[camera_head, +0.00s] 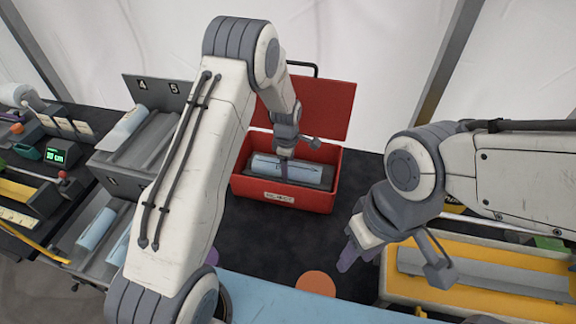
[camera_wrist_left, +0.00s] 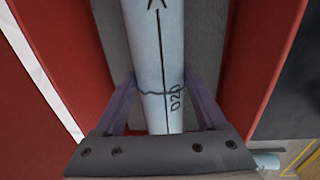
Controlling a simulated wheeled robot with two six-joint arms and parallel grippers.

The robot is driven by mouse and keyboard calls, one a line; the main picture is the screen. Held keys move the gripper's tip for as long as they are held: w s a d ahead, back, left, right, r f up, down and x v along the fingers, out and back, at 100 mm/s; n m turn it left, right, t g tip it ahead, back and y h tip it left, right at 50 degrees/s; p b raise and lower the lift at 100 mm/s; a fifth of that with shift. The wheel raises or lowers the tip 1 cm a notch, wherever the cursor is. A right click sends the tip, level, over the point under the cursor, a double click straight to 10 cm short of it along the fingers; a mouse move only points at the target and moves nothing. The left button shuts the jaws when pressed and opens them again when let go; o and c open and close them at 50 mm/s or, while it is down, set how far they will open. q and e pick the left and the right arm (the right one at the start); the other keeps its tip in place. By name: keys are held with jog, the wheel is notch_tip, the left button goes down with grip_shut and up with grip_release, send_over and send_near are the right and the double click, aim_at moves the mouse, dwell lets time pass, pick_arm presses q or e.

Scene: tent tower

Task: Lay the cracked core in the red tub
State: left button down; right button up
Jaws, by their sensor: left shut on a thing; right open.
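The cracked core (camera_head: 275,164) is a pale blue cylinder lying lengthwise inside the open red tub (camera_head: 282,196). In the left wrist view the core (camera_wrist_left: 157,50) carries a dark arrow, a jagged crack line and handwritten marks. My left gripper (camera_head: 284,172) reaches down into the tub and is shut on the core. Its two purple fingers (camera_wrist_left: 160,95) stand on either side of the core by the crack line. The core lies over a dark grey liner (camera_wrist_left: 225,60); whether it rests fully on it is hard to tell. My right gripper (camera_head: 392,262) is open and empty, right of the tub.
The tub's red lid (camera_head: 325,103) stands open at the back. Grey racks (camera_head: 110,180) with other pale cores stand at left. A yellow tray (camera_head: 480,280) with a grey channel is at right. An orange disc (camera_head: 315,283) lies on the dark table in front.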

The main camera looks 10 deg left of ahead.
pick_arm(q)
grip_release()
jog(key=r+p, duration=0.2)
jog(key=r, duration=0.1)
jog(key=r+p, duration=0.3)
jog(key=r, duration=0.1)
jog(key=s+r+p, duration=0.1)
jog(key=r+p, duration=0.1)
jog(key=r, duration=0.1)
jog(key=shift+r, duration=0.3)
jog(key=shift+f, duration=0.1)
